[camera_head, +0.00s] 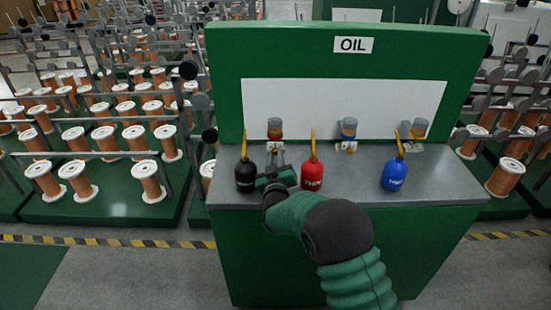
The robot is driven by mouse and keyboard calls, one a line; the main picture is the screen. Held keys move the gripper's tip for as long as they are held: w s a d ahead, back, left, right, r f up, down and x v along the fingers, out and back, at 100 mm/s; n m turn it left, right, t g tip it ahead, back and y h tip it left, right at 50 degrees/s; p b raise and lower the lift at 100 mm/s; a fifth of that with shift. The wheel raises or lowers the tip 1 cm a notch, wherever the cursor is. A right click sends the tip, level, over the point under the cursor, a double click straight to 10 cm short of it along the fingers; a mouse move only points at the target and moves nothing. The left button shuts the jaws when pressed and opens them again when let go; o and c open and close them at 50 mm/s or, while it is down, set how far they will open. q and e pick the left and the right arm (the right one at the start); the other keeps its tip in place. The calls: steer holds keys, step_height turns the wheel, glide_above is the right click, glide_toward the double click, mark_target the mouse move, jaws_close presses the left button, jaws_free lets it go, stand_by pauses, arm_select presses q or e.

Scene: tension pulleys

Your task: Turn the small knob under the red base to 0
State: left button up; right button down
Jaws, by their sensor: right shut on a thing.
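Three small oilers stand in a row along the back of the grey bench top. The left oiler (275,125) has an orange-red body, and a small pale knob (272,146) sits under it. The middle oiler (348,128) is blue and amber, and the right oiler (420,128) is amber and blue. My right gripper (275,156) reaches up from the front, its fingers shut at the small knob under the left oiler. The fingers hide part of the knob, and its setting is too small to read. My left gripper is not in view.
A black oil can (246,176) stands close left of my right gripper, and a red oil can (312,177) close right. A blue oil can (394,174) is further right. The green stand (240,60) with its OIL sign rises behind. The bench top (350,180) is clear between the red and blue cans.

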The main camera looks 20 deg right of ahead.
steer(key=shift+a, duration=0.1)
steer(key=shift+r+n+p, duration=0.1)
steer(key=shift+n+p, duration=0.8)
steer(key=shift+n, duration=0.2)
steer(key=n+p, duration=0.2)
steer(key=n, duration=0.1)
steer(key=n+p, duration=0.1)
steer(key=n, duration=0.2)
steer(key=shift+p, duration=0.4)
steer(key=shift+f+n+p, duration=0.2)
steer(key=shift+n+p, duration=0.45)
steer(key=shift+n, duration=0.85)
steer(key=shift+s+f, duration=0.1)
steer(key=c, duration=1.3)
jaws_free()
steer(key=shift+c, duration=0.2)
